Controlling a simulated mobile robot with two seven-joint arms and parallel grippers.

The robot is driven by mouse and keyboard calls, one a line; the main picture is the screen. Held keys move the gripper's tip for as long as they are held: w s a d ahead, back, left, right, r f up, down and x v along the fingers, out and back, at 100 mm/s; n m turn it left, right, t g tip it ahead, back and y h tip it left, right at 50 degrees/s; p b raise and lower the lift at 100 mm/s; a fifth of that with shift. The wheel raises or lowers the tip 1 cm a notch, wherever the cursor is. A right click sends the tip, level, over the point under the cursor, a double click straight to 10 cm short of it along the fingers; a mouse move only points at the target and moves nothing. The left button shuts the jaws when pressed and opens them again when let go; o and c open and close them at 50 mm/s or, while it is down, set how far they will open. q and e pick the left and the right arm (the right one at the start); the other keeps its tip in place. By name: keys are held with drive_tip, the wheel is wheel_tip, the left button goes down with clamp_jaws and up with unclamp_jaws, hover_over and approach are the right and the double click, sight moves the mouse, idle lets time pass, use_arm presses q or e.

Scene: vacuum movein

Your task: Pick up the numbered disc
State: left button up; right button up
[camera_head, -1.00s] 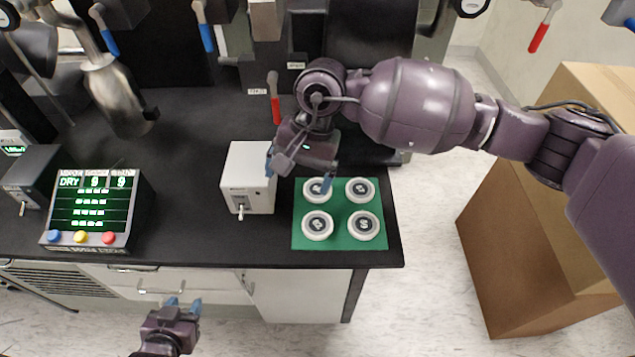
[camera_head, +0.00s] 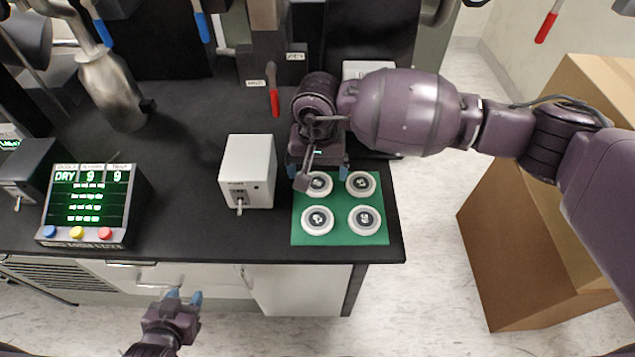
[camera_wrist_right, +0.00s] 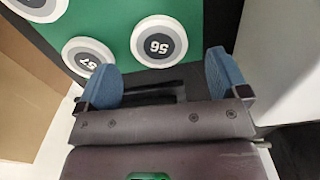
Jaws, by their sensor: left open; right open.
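Several white round discs with dark numbered centres lie on a green mat (camera_head: 341,238) at the counter's right end. The back-left disc (camera_head: 320,186) is closest to my right gripper (camera_head: 318,171), which is open and empty. In the right wrist view, a disc marked 56 (camera_wrist_right: 159,42) lies just beyond the gap between the blue fingertips (camera_wrist_right: 163,80). A disc marked 57 (camera_wrist_right: 87,54) lies beside the left fingertip. The front-left disc (camera_head: 318,219), front-right disc (camera_head: 364,220) and back-right disc (camera_head: 361,184) also show. My left gripper (camera_head: 183,297) is open and empty, in front of the counter.
A white box with a switch (camera_head: 248,172) stands just left of the mat. A display panel (camera_head: 90,205) with coloured buttons sits further left. A metal flask (camera_head: 110,90) is at the back left. A large cardboard box (camera_head: 525,240) stands right of the counter.

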sight(318, 182)
drive_tip(key=shift+s+f, duration=0.1)
drive_tip(key=shift+f, duration=1.7)
drive_tip(key=shift+c, duration=0.4)
drive_tip(key=c, duration=1)
